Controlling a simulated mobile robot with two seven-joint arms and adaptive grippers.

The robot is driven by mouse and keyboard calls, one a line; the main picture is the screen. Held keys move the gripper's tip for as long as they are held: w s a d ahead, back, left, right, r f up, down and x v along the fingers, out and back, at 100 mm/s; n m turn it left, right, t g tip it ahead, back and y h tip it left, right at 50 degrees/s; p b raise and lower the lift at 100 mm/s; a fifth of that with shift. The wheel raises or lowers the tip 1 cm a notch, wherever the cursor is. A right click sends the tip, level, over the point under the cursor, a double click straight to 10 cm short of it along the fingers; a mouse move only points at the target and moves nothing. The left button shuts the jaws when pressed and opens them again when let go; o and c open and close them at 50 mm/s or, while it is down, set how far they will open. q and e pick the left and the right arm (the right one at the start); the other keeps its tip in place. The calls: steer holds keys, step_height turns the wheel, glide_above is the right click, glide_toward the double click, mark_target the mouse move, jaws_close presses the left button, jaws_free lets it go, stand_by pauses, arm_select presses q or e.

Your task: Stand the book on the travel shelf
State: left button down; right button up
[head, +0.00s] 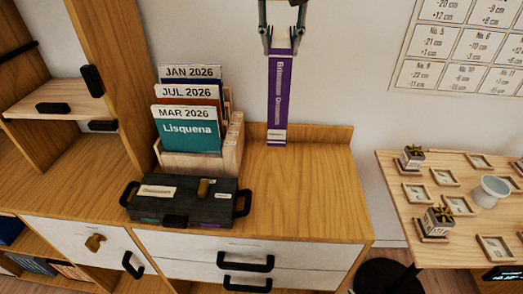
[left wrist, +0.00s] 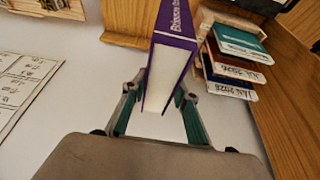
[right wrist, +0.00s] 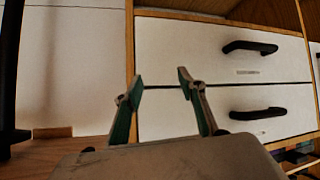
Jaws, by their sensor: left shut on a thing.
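The purple book (head: 278,95) hangs upright, spine showing, above the back right of the wooden cabinet top (head: 315,190). My left gripper (head: 281,48) is shut on its upper end. In the left wrist view the book (left wrist: 176,50) shows its pale page edge between the fingers. I cannot tell whether its lower end touches the cabinet. My right gripper (right wrist: 160,78) is open and empty, facing the white drawer fronts (right wrist: 220,60). No shelf reads as "travel"; an open wooden shelf (head: 55,95) stands at the left, and lower shelves hold books.
A black case (head: 185,200) lies in front. A table (head: 455,245) with small frames and pots is at right. The cabinet top's right part is clear.

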mark_target(280, 70)
arm_select(q)
step_height(280, 70, down, 14)
steer(key=shift+s+b, duration=0.1)
steer(key=shift+b, duration=1.05)
steer(key=shift+f, duration=0.5)
steer(key=shift+f+b, duration=0.35)
steer(key=shift+f, duration=1.85)
steer(key=shift+r, duration=0.1)
arm_select(e)
steer(key=shift+d+f, duration=0.2)
steer(key=shift+f, duration=0.35)
steer(key=shift+d+f, duration=0.15)
steer(key=shift+f, duration=0.35)
arm_select(q)
steer(key=c, duration=1.6)
jaws_free()
steer(key=shift+f, duration=0.2)
arm_select(e)
steer(key=shift+s+f, duration=0.1)
